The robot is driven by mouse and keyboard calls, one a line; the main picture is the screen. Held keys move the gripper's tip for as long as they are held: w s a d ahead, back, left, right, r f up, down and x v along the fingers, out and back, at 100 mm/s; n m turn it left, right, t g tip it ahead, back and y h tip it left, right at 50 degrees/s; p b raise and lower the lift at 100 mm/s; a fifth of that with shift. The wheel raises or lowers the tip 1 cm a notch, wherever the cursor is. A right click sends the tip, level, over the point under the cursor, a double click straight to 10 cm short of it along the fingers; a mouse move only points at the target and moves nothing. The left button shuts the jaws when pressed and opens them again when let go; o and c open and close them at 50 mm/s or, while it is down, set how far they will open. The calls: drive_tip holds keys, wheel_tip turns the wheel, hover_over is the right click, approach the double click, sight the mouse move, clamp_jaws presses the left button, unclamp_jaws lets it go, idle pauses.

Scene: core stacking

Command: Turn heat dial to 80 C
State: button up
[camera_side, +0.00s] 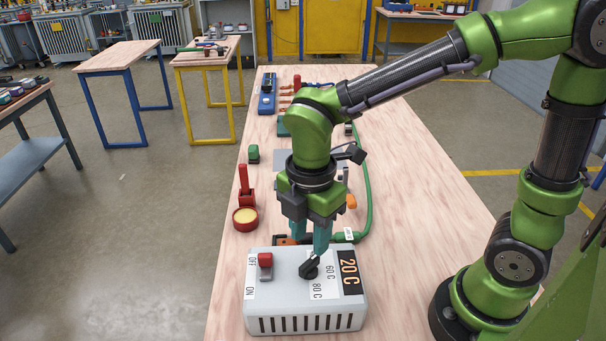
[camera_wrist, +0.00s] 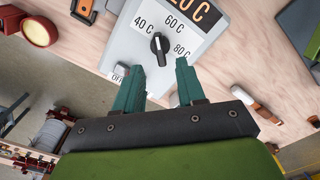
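The heat dial (camera_side: 309,269) is a black knob on top of a light grey heater box (camera_side: 300,323). In the wrist view, the dial (camera_wrist: 158,46) has a white mark pointing roughly towards the 60 C label (camera_wrist: 177,23). The 40 C label (camera_wrist: 143,24) is on its left and the 80 C label (camera_wrist: 182,49) on its right. In the side view, the display (camera_side: 348,271) reads 20 C. My gripper (camera_side: 311,250) has teal fingers and is just above the box. In the wrist view, my gripper (camera_wrist: 158,78) is open and empty, its fingertips apart from the dial.
A red switch (camera_side: 265,261) with OFF and ON labels is on the box left of the dial. A red-rimmed round container (camera_side: 245,219) stands behind it. A green hose (camera_side: 366,190) runs along the table (camera_side: 415,165). Several tools and parts lie farther back.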

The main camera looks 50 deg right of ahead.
sight(310, 261)
wheel_tip(310, 261, down, 6)
drive_tip(key=shift+f, duration=0.15)
idle(0.3)
clamp_jaws()
